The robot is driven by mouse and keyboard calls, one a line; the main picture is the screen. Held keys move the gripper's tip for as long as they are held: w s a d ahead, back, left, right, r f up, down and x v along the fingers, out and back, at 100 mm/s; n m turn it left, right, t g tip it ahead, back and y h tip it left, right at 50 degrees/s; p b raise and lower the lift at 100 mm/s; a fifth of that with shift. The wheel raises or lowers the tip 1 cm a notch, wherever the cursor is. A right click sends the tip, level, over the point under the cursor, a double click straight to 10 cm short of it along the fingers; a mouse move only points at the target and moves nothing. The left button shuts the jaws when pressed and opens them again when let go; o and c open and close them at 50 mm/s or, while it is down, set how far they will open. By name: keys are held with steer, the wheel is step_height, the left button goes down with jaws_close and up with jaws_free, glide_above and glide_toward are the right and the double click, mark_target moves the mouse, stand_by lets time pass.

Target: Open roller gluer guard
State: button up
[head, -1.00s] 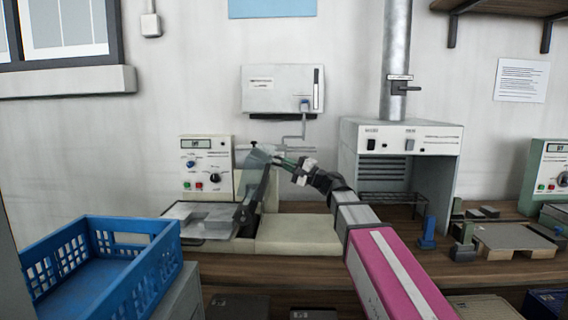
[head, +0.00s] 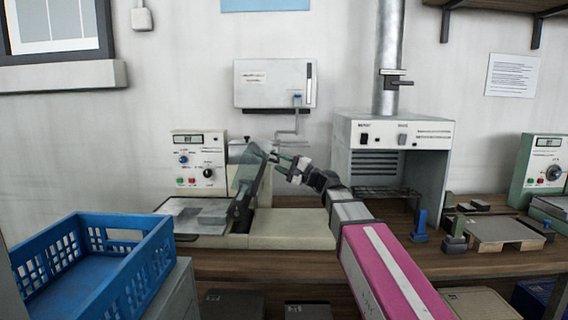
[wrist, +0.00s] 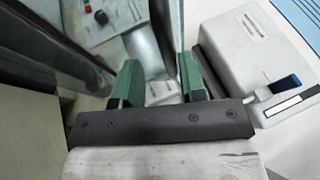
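The roller gluer (head: 295,229) stands on the bench at centre left, a cream machine with a flat metal plate on its left. Its clear guard (head: 245,165) with a dark grey frame stands raised at a steep tilt above the machine. My gripper (head: 280,159) is at the guard's upper right edge. In the wrist view, my green fingers (wrist: 159,82) are apart, with a clear gap between them. The guard panel (wrist: 50,40) lies to their left, and its dark frame edge shows just beyond them. I cannot tell whether a finger touches the frame.
A control panel (head: 198,160) stands behind the gluer. A white wall box (head: 275,84) hangs above. A fume hood (head: 393,150) stands to the right, near my arm. A blue crate (head: 125,275) sits at front left. Blocks and a small pallet (head: 497,231) lie at right.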

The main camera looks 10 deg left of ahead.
steer(key=shift+r, duration=0.1)
steer(key=v, duration=1.1)
steer(key=shift+a, duration=0.1)
